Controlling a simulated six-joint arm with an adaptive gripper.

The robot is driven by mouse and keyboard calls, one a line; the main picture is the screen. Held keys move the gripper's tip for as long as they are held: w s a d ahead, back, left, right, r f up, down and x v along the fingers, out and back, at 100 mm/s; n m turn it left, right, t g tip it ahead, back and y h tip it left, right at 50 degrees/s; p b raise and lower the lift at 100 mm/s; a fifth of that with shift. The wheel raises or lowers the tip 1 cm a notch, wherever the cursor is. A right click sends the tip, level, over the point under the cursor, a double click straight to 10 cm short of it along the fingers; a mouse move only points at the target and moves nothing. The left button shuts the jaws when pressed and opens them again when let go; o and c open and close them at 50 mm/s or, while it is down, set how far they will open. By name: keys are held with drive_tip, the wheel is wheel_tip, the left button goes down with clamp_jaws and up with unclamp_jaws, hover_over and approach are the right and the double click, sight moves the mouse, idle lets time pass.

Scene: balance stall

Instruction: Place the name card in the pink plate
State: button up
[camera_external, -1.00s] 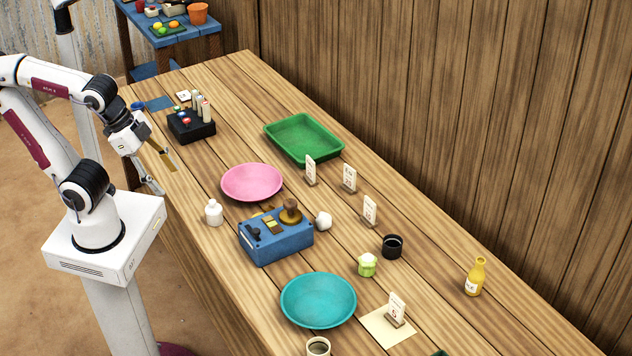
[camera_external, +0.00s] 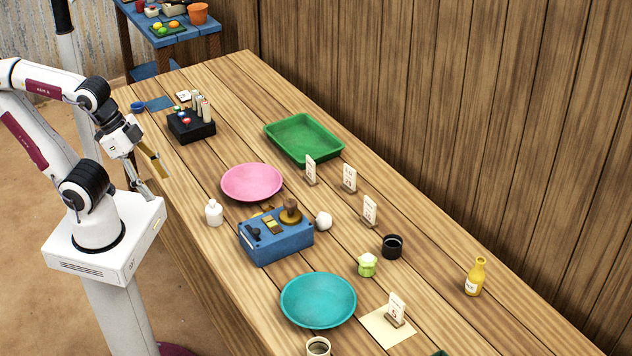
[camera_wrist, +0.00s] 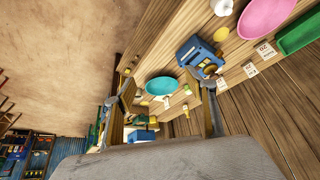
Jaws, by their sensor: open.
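The pink plate (camera_external: 252,182) lies empty on the wooden table, left of the green tray; it also shows at the top right of the wrist view (camera_wrist: 264,16). Several small white cards stand upright in holders: one beside the green tray (camera_external: 310,170), one to its right (camera_external: 349,178), one nearer the middle (camera_external: 369,210), and one on a cream sheet (camera_external: 396,308). I cannot tell which is the name card. My gripper (camera_external: 152,178) is open and empty, off the table's left edge, away from plate and cards.
A blue box (camera_external: 275,240) with a brass-coloured top and a white bottle (camera_external: 214,213) stand near the pink plate. A green tray (camera_external: 303,136), teal plate (camera_external: 318,300), black cup (camera_external: 392,246), yellow bottle (camera_external: 475,277) and black holder (camera_external: 190,127) are also on the table. A wooden wall runs behind.

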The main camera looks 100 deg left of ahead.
drive_tip(key=w+a+r+m+g+y, duration=0.15)
drive_tip(key=w+a+m+y, duration=0.4)
drive_tip(key=w+a, duration=0.8)
drive_tip(key=m+t+y, duration=0.4)
drive_tip(key=m+t, duration=0.2)
drive_tip(key=m, duration=1.6)
hover_over(370, 211)
drive_tip(key=s+d, duration=0.1)
drive_tip(key=s, duration=0.1)
wheel_tip(370, 211, down, 18)
drive_tip(key=shift+s+f+n, duration=0.1)
drive_tip(key=shift+n, duration=0.15)
drive_tip(key=shift+f+g, duration=0.1)
drive_tip(key=shift+g, duration=0.15)
drive_tip(key=shift+f, duration=1.65)
drive_tip(key=shift+f, duration=0.1)
